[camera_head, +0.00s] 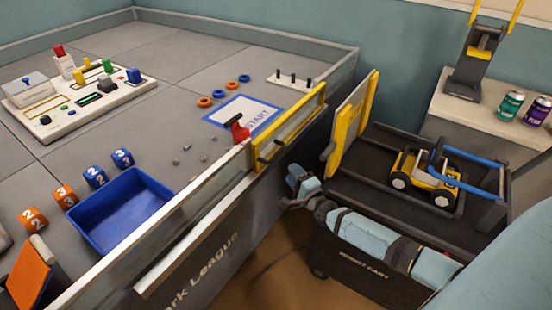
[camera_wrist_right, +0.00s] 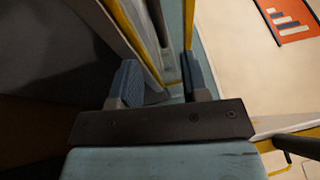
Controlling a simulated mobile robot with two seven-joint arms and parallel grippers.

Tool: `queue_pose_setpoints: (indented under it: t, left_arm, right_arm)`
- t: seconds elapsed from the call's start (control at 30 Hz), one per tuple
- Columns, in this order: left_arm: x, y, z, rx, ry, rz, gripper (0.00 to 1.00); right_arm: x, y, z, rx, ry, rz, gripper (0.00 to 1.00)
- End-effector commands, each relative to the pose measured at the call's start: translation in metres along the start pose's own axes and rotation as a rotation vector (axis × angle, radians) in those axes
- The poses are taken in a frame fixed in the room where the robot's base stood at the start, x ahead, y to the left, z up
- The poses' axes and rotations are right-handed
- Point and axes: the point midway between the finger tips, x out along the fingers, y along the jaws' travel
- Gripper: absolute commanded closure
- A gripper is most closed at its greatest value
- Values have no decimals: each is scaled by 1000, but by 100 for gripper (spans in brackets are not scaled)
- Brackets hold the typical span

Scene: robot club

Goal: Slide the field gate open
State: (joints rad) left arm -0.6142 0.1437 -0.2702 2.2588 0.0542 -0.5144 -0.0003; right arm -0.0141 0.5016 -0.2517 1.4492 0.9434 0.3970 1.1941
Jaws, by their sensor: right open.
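The field gate (camera_head: 290,128) is a clear panel in a yellow frame, set along the near right wall of the playing field. A short dark handle (camera_head: 268,156) stands out from its outer face. My right gripper (camera_head: 297,183) is outside the wall, just below and right of the gate, open. In the right wrist view, its two blue-grey fingers (camera_wrist_right: 160,82) are apart, with the gate's yellow edge (camera_wrist_right: 127,30) and a dark bar (camera_wrist_right: 157,22) beyond them. I cannot tell whether they touch. My left gripper is not in view.
A robot cart (camera_head: 372,262) with a raised yellow-edged ramp (camera_head: 352,125) and a small yellow vehicle (camera_head: 428,172) stands close right of my right gripper. A red piece (camera_head: 237,128) is inside the field by the gate. A blue tray (camera_head: 122,212) lies left. A pale rail (camera_head: 185,250) runs along the outer wall.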

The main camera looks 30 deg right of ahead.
Motion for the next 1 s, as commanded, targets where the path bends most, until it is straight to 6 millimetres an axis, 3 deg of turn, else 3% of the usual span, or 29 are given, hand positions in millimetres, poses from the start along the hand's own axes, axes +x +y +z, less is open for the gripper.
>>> queue_pose_setpoints:
  t: [0.2, 0.43, 0.6, 0.9, 0.93, 1.0]
  left_arm:
    - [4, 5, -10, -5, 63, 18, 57]
    - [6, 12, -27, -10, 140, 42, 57]
    - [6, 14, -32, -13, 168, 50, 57]
    - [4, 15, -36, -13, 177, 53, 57]
    - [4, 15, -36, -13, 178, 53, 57]
    - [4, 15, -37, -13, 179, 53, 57]
  right_arm:
    - [50, 1, 1, 0, 0, -3, 58]
    - [88, 2, 0, -1, -1, 0, 58]
    - [100, 1, 0, -2, 0, 0, 58]
    - [102, 1, 0, -2, -1, 2, 58]
    - [102, 1, 0, -2, -1, 2, 60]
    - [102, 1, 1, -2, -1, 2, 76]
